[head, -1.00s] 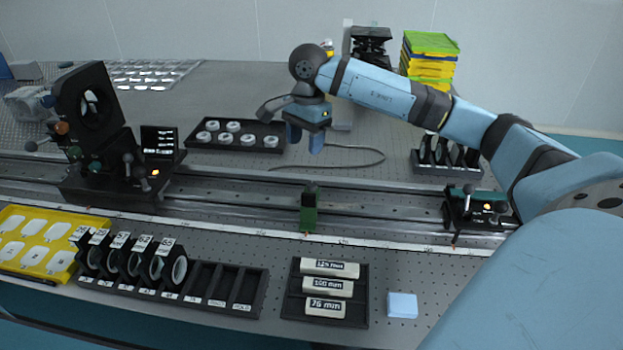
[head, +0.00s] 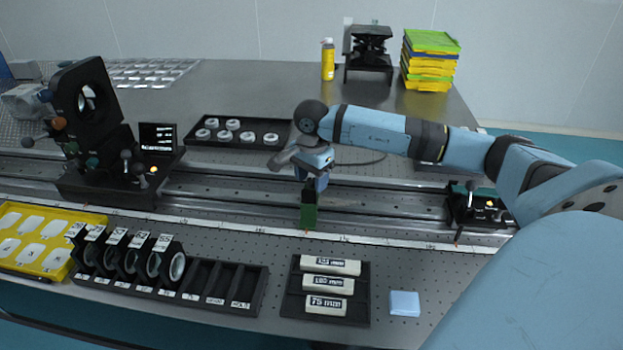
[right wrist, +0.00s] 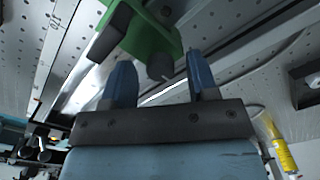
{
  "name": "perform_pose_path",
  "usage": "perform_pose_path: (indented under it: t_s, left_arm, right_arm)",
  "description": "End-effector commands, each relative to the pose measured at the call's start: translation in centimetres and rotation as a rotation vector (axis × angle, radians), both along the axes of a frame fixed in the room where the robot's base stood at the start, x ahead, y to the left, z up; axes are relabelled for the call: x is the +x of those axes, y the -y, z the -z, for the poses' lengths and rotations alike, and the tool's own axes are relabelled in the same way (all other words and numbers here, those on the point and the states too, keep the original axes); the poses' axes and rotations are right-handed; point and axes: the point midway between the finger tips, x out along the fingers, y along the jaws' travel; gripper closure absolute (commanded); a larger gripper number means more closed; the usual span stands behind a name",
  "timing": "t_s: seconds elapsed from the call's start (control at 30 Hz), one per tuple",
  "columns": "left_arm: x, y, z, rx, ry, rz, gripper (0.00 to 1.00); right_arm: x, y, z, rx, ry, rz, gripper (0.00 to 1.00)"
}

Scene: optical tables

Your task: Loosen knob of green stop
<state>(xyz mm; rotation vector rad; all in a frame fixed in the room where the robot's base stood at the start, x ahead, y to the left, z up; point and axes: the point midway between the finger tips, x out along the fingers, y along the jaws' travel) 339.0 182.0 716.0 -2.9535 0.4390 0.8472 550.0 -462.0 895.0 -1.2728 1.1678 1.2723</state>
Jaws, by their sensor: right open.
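The green stop (head: 309,214) stands on the rail (head: 380,207) in the middle of the table. Its upper part is hidden behind my right gripper in the head view. In the right wrist view the green stop (right wrist: 150,32) is just beyond the fingertips, and its dark round knob (right wrist: 160,66) lies roughly between the two blue fingers, nearer the right one. My right gripper (right wrist: 162,80) is open and empty. In the head view the right gripper (head: 312,186) points down over the top of the stop. I do not see my left gripper.
A carrier with a dark post (head: 472,207) sits on the rail at right, and a large black mount (head: 92,120) at left. In front are a lens rack (head: 258,290), a block tray (head: 362,305) and a light blue block (head: 404,303). A tray of rings (head: 285,128) lies behind the rail.

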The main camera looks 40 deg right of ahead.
Motion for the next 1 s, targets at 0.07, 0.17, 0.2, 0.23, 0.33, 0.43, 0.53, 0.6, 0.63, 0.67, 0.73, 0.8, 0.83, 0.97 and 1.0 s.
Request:
perform_pose_path:
  t_s: [0.07, 0.17, 0.2, 0.23, 0.33, 0.43, 0.53, 0.6, 0.63, 0.67, 0.73, 0.8, 0.83, 0.97, 1.0]
  left_arm:
    - [-0.01, 0.01, -0.01, 0.000, 0.000, 0.000, 0.57]
    - [-0.01, 0.02, -0.03, 0.000, 0.000, 0.000, 0.57]
    - [-0.02, 0.01, -0.03, -0.001, 0.000, 0.001, 0.57]
    - [-0.02, 0.01, -0.03, -0.001, 0.000, 0.001, 0.57]
    - [-0.02, 0.02, -0.03, -0.001, 0.000, 0.001, 0.57]
    - [-0.03, 0.02, -0.04, -0.001, 0.000, 0.001, 0.57]
    - [-0.03, 0.02, -0.04, -0.001, 0.000, 0.001, 0.57]
    - [-0.03, 0.02, -0.04, -0.001, 0.000, 0.001, 0.57]
    - [-0.03, 0.02, -0.04, -0.001, 0.000, 0.001, 0.57]
    - [-0.03, 0.02, -0.04, -0.001, 0.000, 0.001, 0.57]
    - [-0.03, 0.02, -0.05, -0.001, 0.000, 0.001, 0.57]
    - [-0.03, 0.02, -0.08, -0.001, 0.000, 0.001, 0.57]
    - [-0.03, 0.02, -0.08, -0.001, 0.000, 0.001, 0.57]
    - [-0.04, 0.02, -0.12, -0.001, 0.000, 0.001, 0.57]
    - [-0.03, 0.02, -0.13, -0.001, 0.000, 0.001, 0.57]
  right_arm:
    - [0.01, -0.01, 0.18, 0.000, 0.000, 0.000, 0.46]
    - [0.02, -0.01, 0.20, 0.000, 0.001, 0.000, 0.46]
    - [0.02, -0.01, 0.20, 0.001, 0.001, 0.000, 0.46]
    - [0.02, -0.01, 0.20, 0.001, 0.000, 0.000, 0.46]
    - [0.01, -0.01, 0.19, 0.001, 0.000, 0.000, 0.58]
    - [0.02, -0.02, 0.18, 0.001, 0.000, 0.000, 0.81]
    - [0.01, -0.02, 0.17, 0.001, 0.000, 0.000, 0.96]
    - [0.01, -0.02, 0.17, 0.001, 0.000, 0.000, 0.96]
    - [0.01, -0.02, 0.17, 0.001, 0.000, 0.002, 0.96]
    - [0.01, -0.02, 0.17, 0.001, 0.000, 0.003, 0.96]
    - [0.02, -0.02, 0.16, 0.001, 0.000, 0.011, 0.96]
    - [0.02, -0.02, 0.15, 0.001, 0.000, 0.025, 0.96]
    - [0.02, -0.02, 0.15, 0.001, 0.000, 0.035, 0.96]
    - [0.04, -0.02, 0.14, 0.001, 0.000, 0.093, 0.96]
    - [0.04, -0.02, 0.13, 0.001, 0.000, 0.118, 0.96]
